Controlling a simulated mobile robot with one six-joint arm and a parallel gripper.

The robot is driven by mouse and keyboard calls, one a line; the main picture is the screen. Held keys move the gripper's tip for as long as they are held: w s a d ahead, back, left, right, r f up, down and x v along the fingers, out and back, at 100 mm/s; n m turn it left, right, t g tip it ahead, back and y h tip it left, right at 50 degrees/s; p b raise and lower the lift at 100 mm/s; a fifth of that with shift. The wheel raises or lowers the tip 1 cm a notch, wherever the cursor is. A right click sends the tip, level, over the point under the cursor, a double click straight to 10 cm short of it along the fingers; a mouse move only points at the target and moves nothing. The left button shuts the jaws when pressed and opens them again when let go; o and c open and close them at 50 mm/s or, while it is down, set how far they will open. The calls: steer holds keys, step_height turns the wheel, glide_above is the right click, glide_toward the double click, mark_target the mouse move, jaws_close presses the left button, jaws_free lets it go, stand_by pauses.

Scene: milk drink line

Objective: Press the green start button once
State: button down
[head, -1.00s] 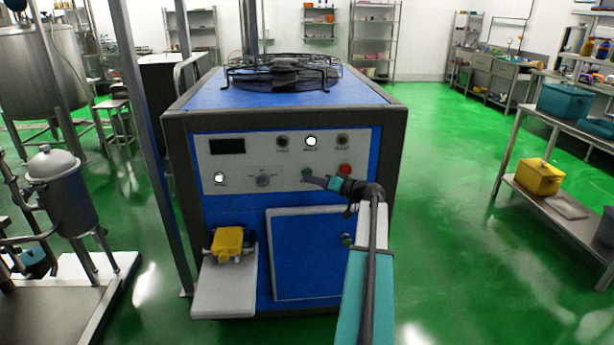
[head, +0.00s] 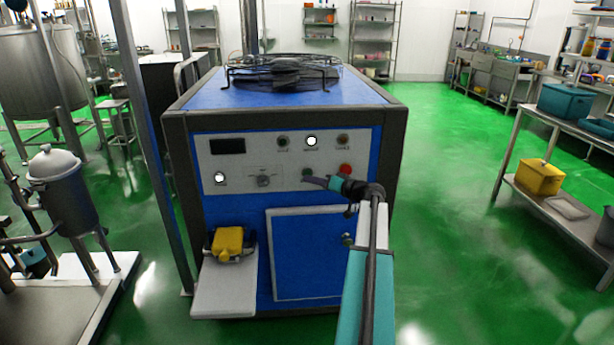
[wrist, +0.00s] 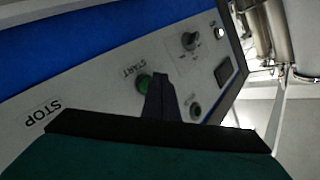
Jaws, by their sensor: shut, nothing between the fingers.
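The green start button (head: 307,172) is on the grey control panel of the blue machine. In the wrist view the button (wrist: 144,83) sits under the label START, partly covered by the fingers. My gripper (head: 306,181) is shut and empty, with its fingertips right at the button's lower edge in the head view. In the wrist view the shut fingers (wrist: 161,80) overlap the button's right side. I cannot tell whether the tips touch it or are just in front of it.
A red button (head: 345,169) is close above my wrist. A STOP label (wrist: 42,114) shows in the wrist view. A dark knob (head: 263,181) and white lit lamps (head: 311,141) are also on the panel. A yellow item (head: 227,242) rests below left.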

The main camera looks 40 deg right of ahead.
steer(key=shift+w+d+b, duration=0.55)
steer(key=shift+w+b, duration=0.1)
steer(key=shift+b, duration=0.3)
stand_by(1.1)
steer(key=shift+s+a, duration=0.1)
stand_by(0.4)
steer(key=shift+s+a+b, duration=0.5)
steer(key=shift+s, duration=0.05)
steer(key=shift+s+a+b, duration=0.5)
steer(key=shift+s+a, duration=0.3)
steer(key=shift+s, duration=0.2)
steer(key=shift+s+a+b, duration=0.45)
steer(key=shift+s+a, duration=0.35)
steer(key=shift+s, duration=0.15)
